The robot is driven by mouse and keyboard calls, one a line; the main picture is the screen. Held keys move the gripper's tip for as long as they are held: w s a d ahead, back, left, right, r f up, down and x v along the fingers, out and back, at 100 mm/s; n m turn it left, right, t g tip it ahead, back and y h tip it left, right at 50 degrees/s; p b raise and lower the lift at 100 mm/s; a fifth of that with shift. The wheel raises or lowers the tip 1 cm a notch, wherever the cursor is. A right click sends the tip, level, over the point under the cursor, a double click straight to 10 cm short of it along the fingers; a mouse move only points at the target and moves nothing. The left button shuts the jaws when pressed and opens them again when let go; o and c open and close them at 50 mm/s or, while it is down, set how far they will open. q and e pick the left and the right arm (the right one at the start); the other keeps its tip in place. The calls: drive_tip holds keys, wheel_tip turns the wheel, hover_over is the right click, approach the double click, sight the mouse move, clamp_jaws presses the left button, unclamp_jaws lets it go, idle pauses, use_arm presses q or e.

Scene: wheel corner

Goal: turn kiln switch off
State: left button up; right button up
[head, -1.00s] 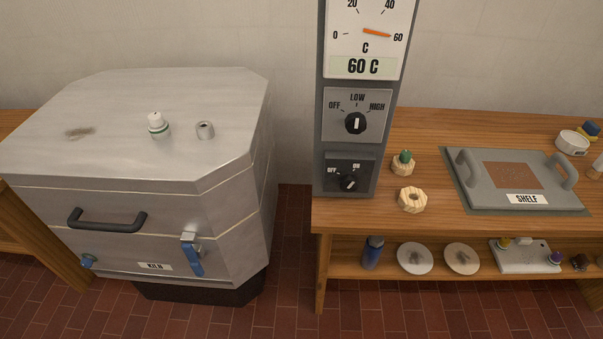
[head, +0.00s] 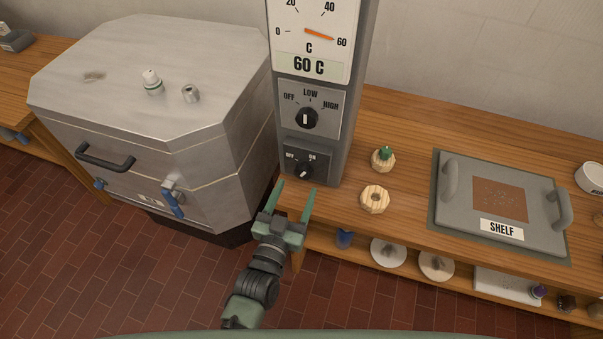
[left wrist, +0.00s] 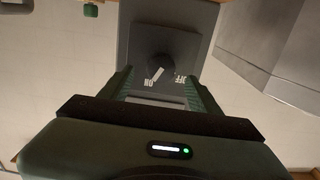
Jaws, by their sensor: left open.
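The kiln switch (head: 304,170) is a small black knob on a dark plate marked OFF and ON, low on the grey control column (head: 345,110). Its white pointer line slants toward ON. My left gripper (head: 294,187) is open and empty, with its two green fingers pointing up at the plate from just below the knob. In the left wrist view the picture is upside down, and the switch (left wrist: 158,68) sits between the open fingers (left wrist: 158,80). I cannot tell whether the fingers touch anything. My right gripper is not in view.
Above the switch is a second dial (head: 307,118), set at LOW, under a gauge reading 60 C. The kiln (head: 160,90) stands at left.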

sight(302, 176)
use_arm(q)
drive_tip(key=x, duration=0.4)
drive_tip(key=shift+w+a, duration=0.15)
drive_tip(key=shift+w, duration=0.3)
drive_tip(key=shift+w+d+p, duration=0.15)
drive_tip(key=shift+d+p, duration=0.15)
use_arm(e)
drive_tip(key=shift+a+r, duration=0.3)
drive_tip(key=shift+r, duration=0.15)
use_arm(q)
clamp_jaws()
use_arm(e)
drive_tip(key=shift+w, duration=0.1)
